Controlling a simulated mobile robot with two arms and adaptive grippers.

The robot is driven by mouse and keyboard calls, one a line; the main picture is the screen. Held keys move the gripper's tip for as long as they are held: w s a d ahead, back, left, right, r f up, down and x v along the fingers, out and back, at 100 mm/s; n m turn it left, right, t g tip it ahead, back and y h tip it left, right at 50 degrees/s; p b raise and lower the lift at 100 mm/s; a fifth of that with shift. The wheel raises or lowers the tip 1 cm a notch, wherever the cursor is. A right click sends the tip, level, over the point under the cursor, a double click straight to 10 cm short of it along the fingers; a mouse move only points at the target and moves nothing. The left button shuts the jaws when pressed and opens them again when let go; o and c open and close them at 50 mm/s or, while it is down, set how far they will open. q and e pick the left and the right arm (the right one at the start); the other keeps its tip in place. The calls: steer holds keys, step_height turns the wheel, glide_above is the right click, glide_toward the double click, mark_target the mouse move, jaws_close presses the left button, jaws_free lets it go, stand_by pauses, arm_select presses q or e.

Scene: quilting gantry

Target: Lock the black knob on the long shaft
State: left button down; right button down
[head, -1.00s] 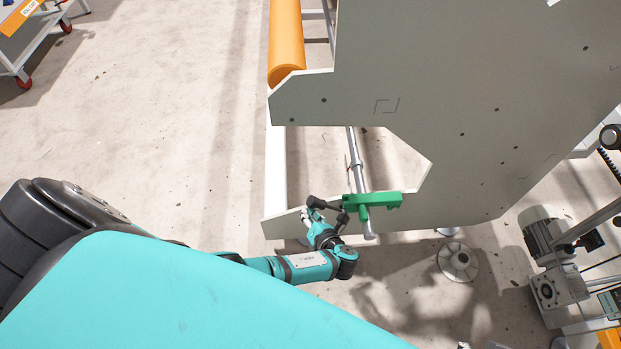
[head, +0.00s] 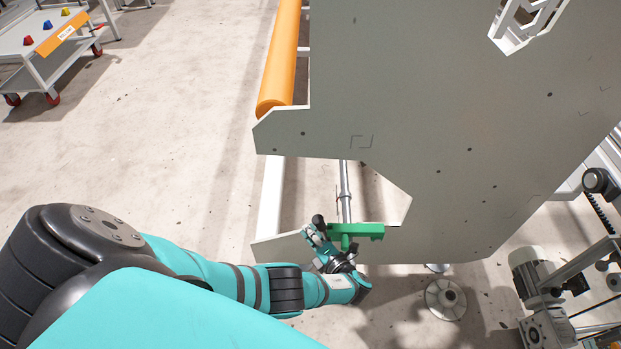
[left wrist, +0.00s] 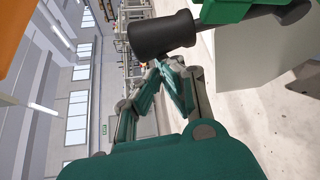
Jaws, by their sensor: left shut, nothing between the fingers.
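The black knob (head: 318,220) sticks out from the left side of the green bracket (head: 362,231) at the lower edge of the grey side plate. The long silver shaft (head: 345,196) runs down to this bracket. My left gripper (head: 308,234) is right beside the knob, just below it in the head view. In the left wrist view, the black knob (left wrist: 162,35) fills the upper middle, with the green bracket (left wrist: 225,9) behind it. The left fingers (left wrist: 167,68) are shut and empty, their tips close to the knob; I cannot tell if they touch it. My right gripper is not in view.
The large grey side plate (head: 420,130) stands over the shaft, with an orange roller (head: 280,65) at its left. A motor unit (head: 530,270) stands at the right. A white cart (head: 45,50) is at the far upper left. The floor on the left is clear.

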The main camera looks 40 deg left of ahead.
mark_target(319, 226)
arm_select(q)
steer(key=shift+w+d+r+b, duration=0.1)
steer(key=shift+w+d+r, duration=0.15)
steer(key=shift+d, duration=0.2)
steer(key=shift+w+d+r+b, duration=0.1)
steer(key=shift+w+d+r, duration=0.1)
steer(key=shift+w+d, duration=0.25)
steer(key=shift+w+d+r+b, duration=0.1)
steer(key=shift+w+d+r, duration=0.15)
steer(key=shift+d, duration=0.25)
steer(key=shift+w+d, duration=0.1)
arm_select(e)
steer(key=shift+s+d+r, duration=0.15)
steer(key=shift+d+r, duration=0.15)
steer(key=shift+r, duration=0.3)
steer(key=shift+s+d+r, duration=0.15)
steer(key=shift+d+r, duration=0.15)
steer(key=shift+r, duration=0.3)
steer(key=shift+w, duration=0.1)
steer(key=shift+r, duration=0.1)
